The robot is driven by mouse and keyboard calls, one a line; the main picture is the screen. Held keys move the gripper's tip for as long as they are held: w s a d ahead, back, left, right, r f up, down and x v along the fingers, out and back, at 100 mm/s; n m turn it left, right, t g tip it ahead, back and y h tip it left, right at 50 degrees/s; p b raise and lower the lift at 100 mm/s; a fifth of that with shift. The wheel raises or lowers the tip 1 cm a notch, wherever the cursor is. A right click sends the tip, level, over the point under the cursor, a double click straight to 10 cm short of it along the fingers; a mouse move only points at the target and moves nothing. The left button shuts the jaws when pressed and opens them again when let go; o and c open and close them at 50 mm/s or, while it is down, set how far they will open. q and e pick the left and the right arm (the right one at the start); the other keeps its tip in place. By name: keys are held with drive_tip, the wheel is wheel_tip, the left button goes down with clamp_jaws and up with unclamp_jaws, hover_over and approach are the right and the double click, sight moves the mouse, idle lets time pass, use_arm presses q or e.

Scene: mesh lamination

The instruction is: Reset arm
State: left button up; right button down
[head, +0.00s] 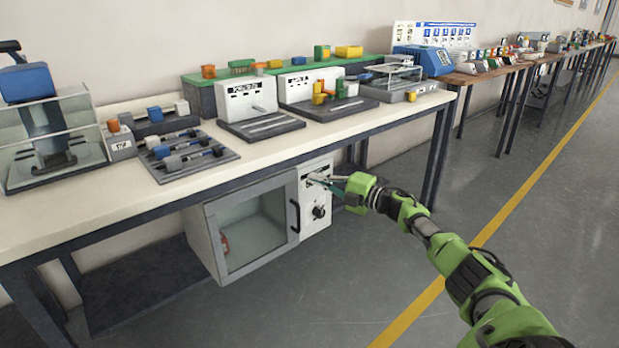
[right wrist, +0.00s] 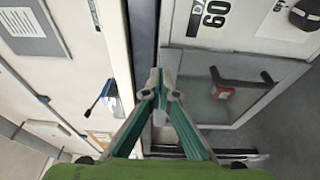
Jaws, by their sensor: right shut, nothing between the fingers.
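My right arm is green and reaches in from the lower right in the head view. Its gripper (head: 328,181) is in front of the control panel of the cabinet under the bench. In the right wrist view the gripper (right wrist: 156,82) has its two fingertips together with nothing between them. I cannot tell whether the fingertips touch the cabinet. My left gripper does not show in either view.
The grey cabinet (head: 211,236) has a glass door, a dark handle and a round knob (head: 318,211); its door looks closed. The white bench (head: 90,216) above carries a tool tray (head: 188,151) and several devices. Open floor lies to the right, with a yellow line (head: 512,203).

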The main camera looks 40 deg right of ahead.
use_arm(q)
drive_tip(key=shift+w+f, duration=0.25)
use_arm(e)
drive_tip(key=s+d, duration=0.5)
drive_tip(key=shift+d+f, duration=0.4)
drive_tip(key=shift+a, duration=0.1)
